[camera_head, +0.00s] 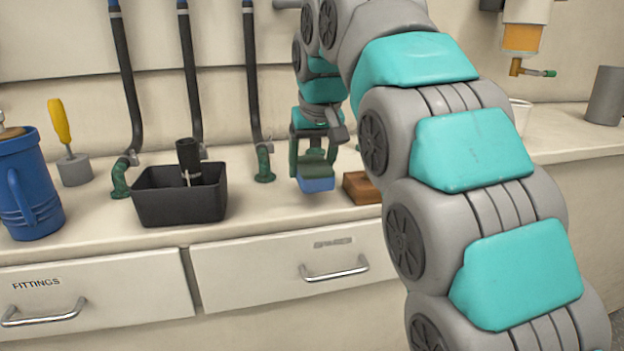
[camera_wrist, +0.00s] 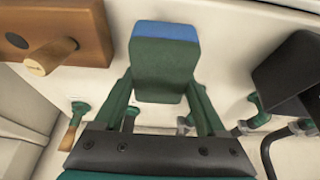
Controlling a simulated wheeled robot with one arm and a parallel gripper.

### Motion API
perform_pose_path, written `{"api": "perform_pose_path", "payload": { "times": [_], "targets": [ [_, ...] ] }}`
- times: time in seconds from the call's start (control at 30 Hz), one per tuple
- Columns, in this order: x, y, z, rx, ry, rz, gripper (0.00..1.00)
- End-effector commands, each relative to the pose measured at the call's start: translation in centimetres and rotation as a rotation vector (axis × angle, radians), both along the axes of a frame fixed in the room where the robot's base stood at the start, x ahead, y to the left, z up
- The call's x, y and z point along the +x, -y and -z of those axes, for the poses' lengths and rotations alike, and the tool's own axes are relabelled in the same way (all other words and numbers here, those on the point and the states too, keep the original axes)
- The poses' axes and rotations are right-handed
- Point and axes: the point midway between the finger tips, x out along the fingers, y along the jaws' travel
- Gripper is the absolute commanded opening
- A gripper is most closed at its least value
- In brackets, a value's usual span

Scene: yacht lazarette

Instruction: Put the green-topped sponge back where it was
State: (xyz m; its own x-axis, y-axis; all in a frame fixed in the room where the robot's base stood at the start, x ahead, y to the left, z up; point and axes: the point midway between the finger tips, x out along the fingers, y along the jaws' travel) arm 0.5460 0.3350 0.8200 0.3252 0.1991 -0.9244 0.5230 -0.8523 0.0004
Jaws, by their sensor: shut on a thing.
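My gripper (camera_head: 314,160) is shut on the green-topped sponge, a block with a dark green top and a blue lower part. In the head view the sponge's blue part (camera_head: 317,184) shows below the fingers, over the counter (camera_head: 275,213). In the wrist view the sponge (camera_wrist: 165,68) sits between the two green fingers of my gripper (camera_wrist: 163,92), its blue part at the far end. I cannot tell whether its underside touches the counter. No marked spot for the sponge is visible.
A wooden block (camera_head: 361,188) with a peg lies just right of the sponge. A black bin (camera_head: 180,207) holding a dark cylinder stands left. Green hose fittings (camera_head: 264,163) line the back. A blue jug (camera_head: 27,190) and a yellow-handled tool (camera_head: 60,122) stand far left. Bare counter lies between bin and sponge.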

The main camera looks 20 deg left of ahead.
Motion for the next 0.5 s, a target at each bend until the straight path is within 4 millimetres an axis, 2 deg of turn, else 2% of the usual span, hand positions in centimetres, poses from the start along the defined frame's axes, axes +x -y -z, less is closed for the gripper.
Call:
{"api": "perform_pose_path", "payload": {
  "times": [0.17,0.5],
  "targets": [
    [0.0,0.0,0.6,0.001,0.002,0.0,0.21],
    [-0.1,0.1,3.5,0.0,-0.001,0.001,0.21]
  ]
}}
